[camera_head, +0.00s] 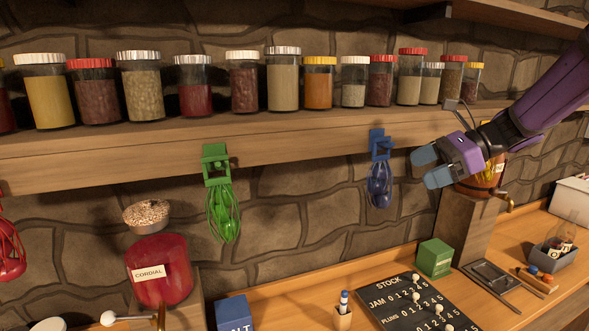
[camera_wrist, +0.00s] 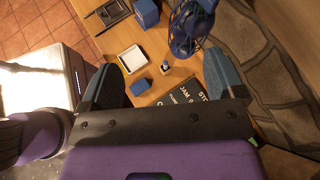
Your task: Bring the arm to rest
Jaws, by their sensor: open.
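My gripper (camera_head: 428,168) is at the end of my purple arm, at the right in the head view, in front of the wall below the shelf. Its two blue-grey fingers are apart, with nothing visible between them. In the wrist view my gripper (camera_wrist: 165,90) also shows both fingers spread, with the counter beyond them. A blue whisk (camera_head: 380,175) hangs from a blue clip on the shelf edge, just left of my gripper in the head view. In the wrist view the blue whisk (camera_wrist: 190,28) appears near the right finger; I cannot tell the exact gap.
A shelf (camera_head: 260,140) holds several jars. A green whisk (camera_head: 222,210) hangs from it. Below are a red cordial jar (camera_head: 160,285), a stock board (camera_head: 400,290), a green box (camera_head: 435,258) and a keg (camera_head: 490,178) behind my gripper. A white tray (camera_wrist: 131,59) lies on the counter.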

